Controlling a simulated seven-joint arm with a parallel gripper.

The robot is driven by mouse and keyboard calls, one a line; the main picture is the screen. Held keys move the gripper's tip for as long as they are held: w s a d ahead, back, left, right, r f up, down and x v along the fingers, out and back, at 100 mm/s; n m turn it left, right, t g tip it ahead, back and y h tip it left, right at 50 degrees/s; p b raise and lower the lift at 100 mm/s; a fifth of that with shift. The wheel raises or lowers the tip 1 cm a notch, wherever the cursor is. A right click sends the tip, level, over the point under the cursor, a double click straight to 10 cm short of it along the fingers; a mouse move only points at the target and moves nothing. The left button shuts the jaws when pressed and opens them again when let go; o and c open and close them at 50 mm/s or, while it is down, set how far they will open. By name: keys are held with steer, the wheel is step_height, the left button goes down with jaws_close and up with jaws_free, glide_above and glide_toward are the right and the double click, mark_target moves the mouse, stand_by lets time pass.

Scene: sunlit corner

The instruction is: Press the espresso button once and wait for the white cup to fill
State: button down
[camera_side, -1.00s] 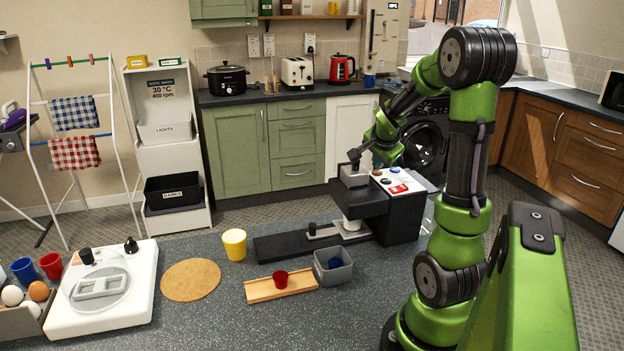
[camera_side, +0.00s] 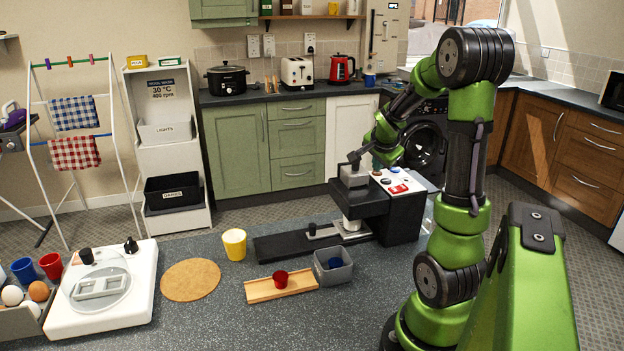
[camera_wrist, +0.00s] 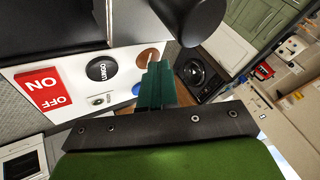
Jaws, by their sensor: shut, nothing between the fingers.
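The espresso machine (camera_side: 402,222) is a black body with a white button panel on top. In the wrist view the panel (camera_wrist: 70,98) carries a red ON/OFF switch (camera_wrist: 43,90), a black round button with white lettering (camera_wrist: 102,68), a brown button (camera_wrist: 148,57) and a blue button (camera_wrist: 136,89), partly covered by my fingers. My gripper (camera_wrist: 158,68) is shut and empty, its teal fingertips over the panel beside the brown button; contact cannot be told. In the side view my gripper (camera_side: 377,164) is by the panel's far edge. A white cup-like shape (camera_side: 351,224) is under the machine's head; its contents are hidden.
A round cork mat (camera_side: 190,280) and white appliance (camera_side: 105,300) lie left. The counter's front middle is clear.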

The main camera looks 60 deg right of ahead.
mark_target(378, 174)
steer(key=shift+r, duration=0.75)
steer(key=shift+r, duration=2.5)
steer(key=w+a+n, duration=0.1)
steer(key=a, duration=0.2)
steer(key=w+a+r+n+t, duration=0.1)
steer(key=w+a, duration=0.1)
steer(key=a, duration=0.1)
steer(key=w+a+n+y, duration=0.1)
steer(key=a, duration=0.2)
steer(key=shift+w+a+r+n+t, duration=0.2)
steer(key=shift+w+n+t, duration=0.1)
steer(key=shift+t, duration=0.1)
steer(key=s+a+n+t+y, duration=0.1)
steer(key=a+n+y, duration=0.3)
steer(key=a, duration=1.1)
steer(key=s+a+n+t+y, duration=0.1)
steer(key=s+a+n+y, duration=0.1)
steer(key=a+n, duration=0.9)
steer(key=a+y, duration=0.1)
steer(key=a, duration=0.4)
steer(key=shift+s+f+t+y, duration=0.15)
steer(key=shift+s+t+y, duration=0.15)
steer(key=shift+s+y, duration=0.1)
